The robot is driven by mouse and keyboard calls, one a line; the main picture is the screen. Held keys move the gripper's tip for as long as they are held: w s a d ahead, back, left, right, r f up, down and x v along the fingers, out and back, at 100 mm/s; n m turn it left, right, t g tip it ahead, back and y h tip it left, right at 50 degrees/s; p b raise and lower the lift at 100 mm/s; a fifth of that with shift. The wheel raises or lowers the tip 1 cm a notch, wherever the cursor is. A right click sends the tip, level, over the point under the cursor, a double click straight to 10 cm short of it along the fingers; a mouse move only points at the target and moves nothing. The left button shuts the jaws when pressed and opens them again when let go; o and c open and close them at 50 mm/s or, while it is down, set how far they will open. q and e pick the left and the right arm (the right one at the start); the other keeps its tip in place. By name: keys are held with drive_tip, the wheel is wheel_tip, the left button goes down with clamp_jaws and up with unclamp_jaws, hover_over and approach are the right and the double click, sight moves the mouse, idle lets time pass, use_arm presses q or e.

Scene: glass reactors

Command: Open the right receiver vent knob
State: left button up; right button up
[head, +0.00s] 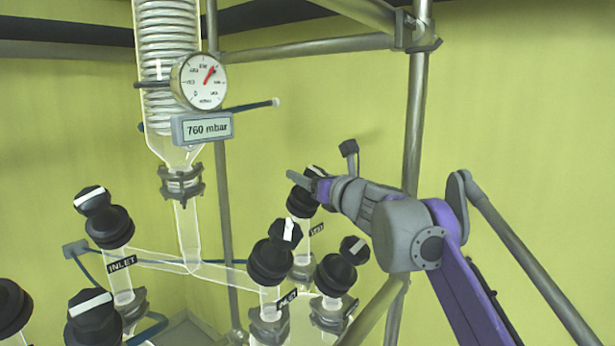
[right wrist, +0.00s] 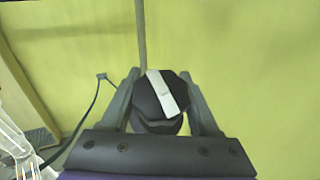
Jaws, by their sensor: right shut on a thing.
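A black vent knob (head: 301,203) tops a glass stem right of centre in the head view, with a small label below it that is hard to read. My right gripper (head: 307,181) is at its top, partly covering it. In the right wrist view the knob (right wrist: 149,104) has a white bar on its cap, tilted slightly from upright. The fingers of my right gripper (right wrist: 160,84) stand on both sides of the cap and are shut on it. My left gripper is not in view.
Black knobs with white bars stand close by, at the front (head: 270,262) and lower right (head: 338,274). An inlet knob (head: 108,225) is at left. A gauge (head: 200,81) and a 760 mbar display (head: 203,128) hang above. A metal post (head: 415,110) rises behind my right arm.

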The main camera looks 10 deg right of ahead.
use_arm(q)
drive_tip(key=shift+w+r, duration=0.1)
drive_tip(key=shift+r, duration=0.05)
use_arm(e)
drive_tip(key=shift+y, duration=0.3)
drive_tip(key=shift+a+r+n+g+y+p, duration=0.15)
drive_tip(key=shift+n+g+y+p, duration=0.3)
drive_tip(key=shift+n+y, duration=0.6)
drive_tip(key=n+y, duration=0.1)
drive_tip(key=n+g+y+p, duration=0.1)
drive_tip(key=n, duration=0.1)
drive_tip(key=shift+s+a+g, duration=0.1)
drive_tip(key=shift+a+g, duration=0.05)
drive_tip(key=shift+g, duration=0.1)
drive_tip(key=shift+s+a+n+g+y, duration=0.1)
drive_tip(key=shift+n+g+y, duration=0.3)
drive_tip(key=shift+n+y, duration=0.35)
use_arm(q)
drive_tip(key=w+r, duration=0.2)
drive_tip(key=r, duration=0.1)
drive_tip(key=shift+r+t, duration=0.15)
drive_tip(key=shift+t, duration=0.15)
use_arm(e)
drive_tip(key=shift+s+a+n+g+y, duration=0.1)
drive_tip(key=shift+n+g+y, duration=0.45)
drive_tip(key=shift+n, duration=0.25)
drive_tip(key=shift+f, duration=0.2)
drive_tip(key=o, duration=1.4)
